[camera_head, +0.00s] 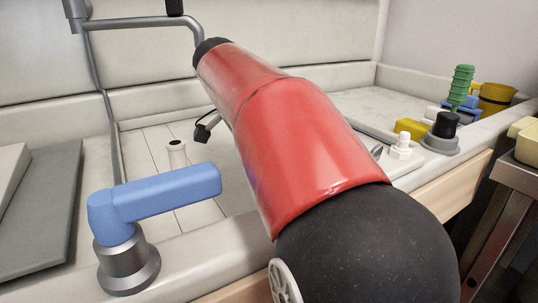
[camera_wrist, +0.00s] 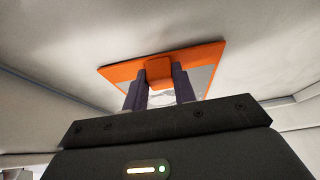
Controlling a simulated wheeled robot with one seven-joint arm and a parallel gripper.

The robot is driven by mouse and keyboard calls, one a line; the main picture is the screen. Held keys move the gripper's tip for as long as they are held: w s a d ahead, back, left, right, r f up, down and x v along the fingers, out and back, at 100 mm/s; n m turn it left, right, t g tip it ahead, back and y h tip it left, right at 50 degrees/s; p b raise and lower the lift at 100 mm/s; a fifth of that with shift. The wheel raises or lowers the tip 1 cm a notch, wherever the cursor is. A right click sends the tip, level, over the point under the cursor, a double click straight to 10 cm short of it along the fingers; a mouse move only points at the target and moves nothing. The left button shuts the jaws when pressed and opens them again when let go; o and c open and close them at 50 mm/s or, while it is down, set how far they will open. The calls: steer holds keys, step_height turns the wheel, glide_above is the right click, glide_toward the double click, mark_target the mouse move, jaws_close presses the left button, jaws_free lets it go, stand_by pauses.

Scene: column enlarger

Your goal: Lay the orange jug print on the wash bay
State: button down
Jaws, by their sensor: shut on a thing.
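The orange jug print (camera_wrist: 115,73) shows in the wrist view as a flat orange-edged sheet with a grey part at its right and an orange tab (camera_wrist: 158,70). My gripper (camera_wrist: 160,84) has its two dark fingers closed on the tab. The print is at a pale, smooth surface (camera_wrist: 80,35); I cannot tell whether it touches it. The jug picture cannot be made out. In the head view my red arm covers much of the middle, and neither the print nor the fingers can be made out. I cannot tell for certain which pale area is the wash bay.
A blue lever (camera_head: 165,193) on a round grey base stands at the front left. A grey slab (camera_head: 45,210) lies at far left. A grey pipe frame (camera_head: 140,23) rises behind. A green ribbed piece (camera_head: 460,85), a yellow cup (camera_head: 495,98) and a white knob (camera_head: 401,146) stand at right.

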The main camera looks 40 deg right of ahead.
steer(key=shift+f, duration=0.15)
steer(key=c, duration=1.1)
jaws_free()
steer(key=shift+o, duration=0.2)
steer(key=p+v, duration=0.5)
steer(key=v, duration=0.3)
stand_by(0.5)
